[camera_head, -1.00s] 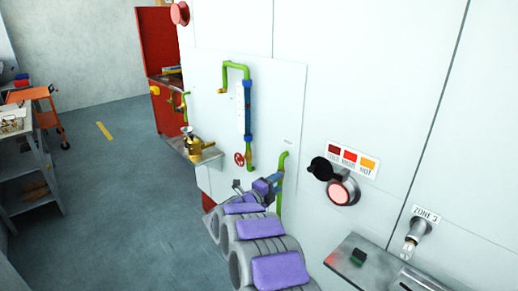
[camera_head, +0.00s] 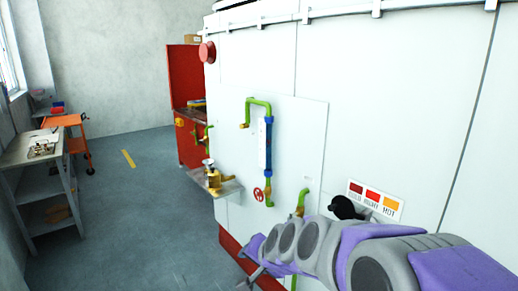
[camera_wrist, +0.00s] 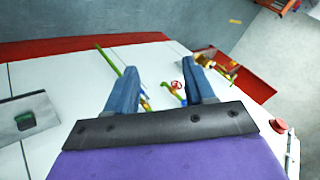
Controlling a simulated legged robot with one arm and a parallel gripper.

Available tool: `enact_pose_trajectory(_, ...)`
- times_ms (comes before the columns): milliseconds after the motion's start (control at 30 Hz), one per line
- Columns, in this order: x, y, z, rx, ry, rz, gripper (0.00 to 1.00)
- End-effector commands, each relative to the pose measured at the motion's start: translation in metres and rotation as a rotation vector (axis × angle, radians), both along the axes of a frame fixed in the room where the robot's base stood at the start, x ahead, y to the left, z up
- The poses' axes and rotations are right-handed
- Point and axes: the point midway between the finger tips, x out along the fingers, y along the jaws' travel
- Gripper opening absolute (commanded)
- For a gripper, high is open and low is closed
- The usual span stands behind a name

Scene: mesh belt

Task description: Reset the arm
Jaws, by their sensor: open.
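My gripper (camera_wrist: 163,88) is open in the wrist view, with its two blue-grey fingers apart and nothing between them. Through the gap the wrist view shows the white panel with green pipe and a small red valve wheel (camera_wrist: 175,86) beyond the fingertips. In the head view my purple and grey arm reaches across the lower right, in front of the white wall. The gripper's end there is mostly hidden behind the arm links.
The white wall (camera_head: 400,90) stands close along the right. An orange cart (camera_head: 68,121) and grey table (camera_head: 15,155) stand left; floor between is clear.

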Motion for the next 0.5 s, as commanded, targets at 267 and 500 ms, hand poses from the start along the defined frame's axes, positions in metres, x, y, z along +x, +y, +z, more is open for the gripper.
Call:
enact_pose_trajectory(267,-0.167,-0.064,-0.035,-0.285,0.291,0.286,0.54)
enact_pose_trajectory(500,-0.295,-0.126,-0.055,-0.451,0.564,0.43,0.54)
